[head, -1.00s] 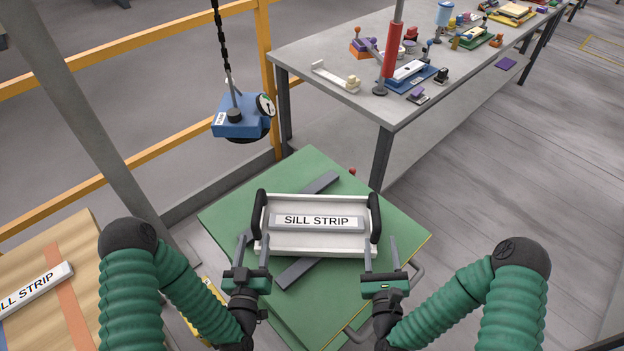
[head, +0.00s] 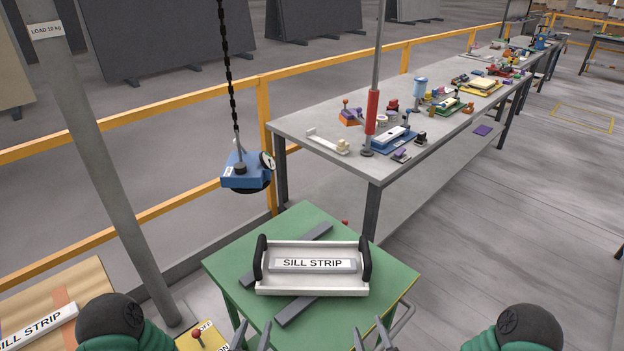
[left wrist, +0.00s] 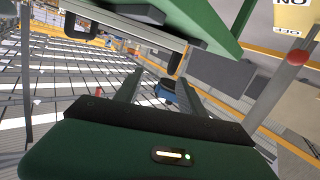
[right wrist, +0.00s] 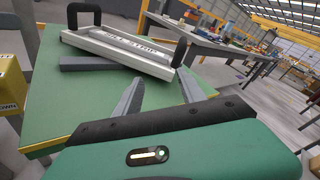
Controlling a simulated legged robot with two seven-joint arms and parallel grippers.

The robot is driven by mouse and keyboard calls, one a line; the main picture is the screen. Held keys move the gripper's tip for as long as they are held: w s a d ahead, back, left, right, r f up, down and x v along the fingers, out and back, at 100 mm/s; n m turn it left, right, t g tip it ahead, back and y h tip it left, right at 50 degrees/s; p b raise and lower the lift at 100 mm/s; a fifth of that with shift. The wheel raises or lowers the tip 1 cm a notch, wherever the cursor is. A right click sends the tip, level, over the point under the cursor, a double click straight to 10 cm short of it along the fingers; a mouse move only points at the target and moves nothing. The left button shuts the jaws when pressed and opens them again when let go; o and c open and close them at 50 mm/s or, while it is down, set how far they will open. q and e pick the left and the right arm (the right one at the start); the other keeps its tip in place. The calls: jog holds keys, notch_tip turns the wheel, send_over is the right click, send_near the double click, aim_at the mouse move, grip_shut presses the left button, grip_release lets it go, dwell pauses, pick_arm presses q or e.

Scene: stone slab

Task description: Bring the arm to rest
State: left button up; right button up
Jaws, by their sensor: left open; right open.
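A white tray (head: 312,289) with black end handles rests on two grey bars on the green table (head: 330,222). A grey slab labelled SILL STRIP (head: 312,265) lies in the tray. My left gripper (head: 253,332) is at the bottom edge of the head view, open and empty, in front of the table. My right gripper (head: 372,331) is open and empty at the table's near right edge. Both are apart from the tray. The right wrist view shows the tray (right wrist: 118,55) beyond the open right fingers (right wrist: 159,93). The left wrist view shows open left fingers (left wrist: 157,85).
A blue lifting device (head: 246,175) hangs on a chain at the back left. A long grey bench (head: 330,165) with tools stands behind. A wooden board (head: 75,285) with another SILL STRIP slab is at the left. A red knob (head: 196,334) stands near my left gripper.

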pick_arm(q)
jog(key=s+a+r+g+y, duration=0.1)
jog(key=s+a+r+g, duration=0.1)
jog(key=s+g, duration=0.4)
jog(key=s+a+r+g+y, duration=0.1)
jog(key=s+a+r+g, duration=0.2)
jog(key=s+g, duration=0.4)
jog(key=s+r, duration=0.1)
jog(key=s, duration=0.1)
jog(key=shift+s+a+r+g+p, duration=0.25)
jog(key=shift+s+r+g+p, duration=0.05)
jog(key=shift+s+r+p, duration=0.1)
pick_arm(e)
jog(key=s+d+r+n+g+h, duration=0.1)
jog(key=s+n+g, duration=0.5)
jog(key=n, duration=0.8)
jog(key=s+d+r+n+g+h, duration=0.1)
jog(key=s+d+r+n+g, duration=0.3)
jog(key=s+n, duration=0.5)
notch_tip(320, 180, up, 2)
jog(key=n+g, duration=0.3)
jog(key=n, duration=0.2)
jog(key=shift+s+d+r+g, duration=0.15)
jog(key=shift+s+d+g, duration=0.1)
jog(key=shift+s+g, duration=0.05)
pick_arm(q)
jog(key=shift+w, duration=0.1)
pick_arm(e)
jog(key=shift+w, duration=0.1)
